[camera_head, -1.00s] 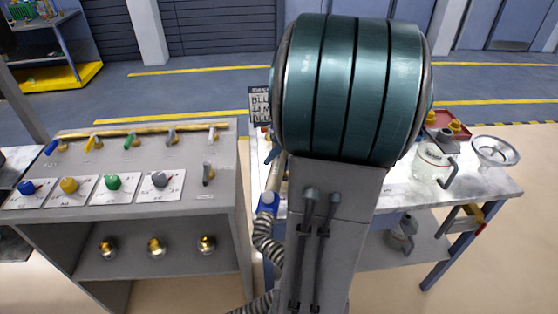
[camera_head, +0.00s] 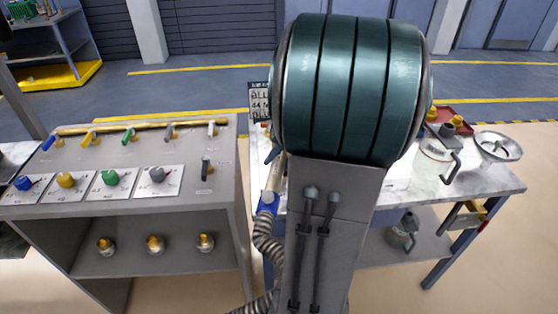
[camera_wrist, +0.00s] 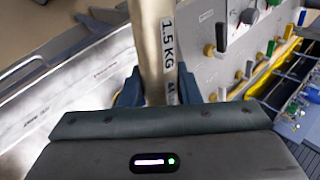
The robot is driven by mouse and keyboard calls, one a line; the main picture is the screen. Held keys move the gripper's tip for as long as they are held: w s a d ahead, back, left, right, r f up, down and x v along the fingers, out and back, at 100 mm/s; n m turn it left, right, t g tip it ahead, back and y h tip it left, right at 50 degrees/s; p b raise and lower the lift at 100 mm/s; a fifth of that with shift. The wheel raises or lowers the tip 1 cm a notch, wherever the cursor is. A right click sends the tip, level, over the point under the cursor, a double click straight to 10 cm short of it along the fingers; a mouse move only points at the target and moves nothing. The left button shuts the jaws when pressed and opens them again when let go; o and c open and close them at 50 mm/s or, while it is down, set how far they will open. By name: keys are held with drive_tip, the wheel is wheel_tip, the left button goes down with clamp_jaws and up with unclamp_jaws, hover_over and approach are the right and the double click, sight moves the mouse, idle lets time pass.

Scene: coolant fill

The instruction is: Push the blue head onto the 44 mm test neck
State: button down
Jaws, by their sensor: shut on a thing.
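My gripper (camera_wrist: 157,88) is shut on a beige bar-like body (camera_wrist: 150,40) with a "1.5 KG" label, its blue-grey fingers on either side. In the head view my arm hides most of the gripper and of the held thing. A blue fitting (camera_head: 268,203) joins a grey ribbed hose (camera_head: 265,240) just left of my arm, below a beige part. I cannot tell whether this fitting is the blue head's working end. The 44 mm test neck cannot be made out in either view.
The grey console (camera_head: 225,170) with coloured knobs and levers stands left, close to the hose. Right of my arm, the pale bench (camera_head: 475,185) bears a clear jug (camera_head: 432,165), a funnel (camera_head: 497,147) and a red tray (camera_head: 462,127). A grey can (camera_head: 403,232) stands on the lower shelf.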

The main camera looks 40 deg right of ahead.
drive_tip(key=shift+f+b, duration=0.4)
drive_tip(key=shift+f, duration=0.1)
drive_tip(key=c, duration=1)
unclamp_jaws()
drive_tip(key=shift+f, duration=0.15)
drive_tip(key=v, duration=1.4)
drive_tip(key=shift+w, duration=0.1)
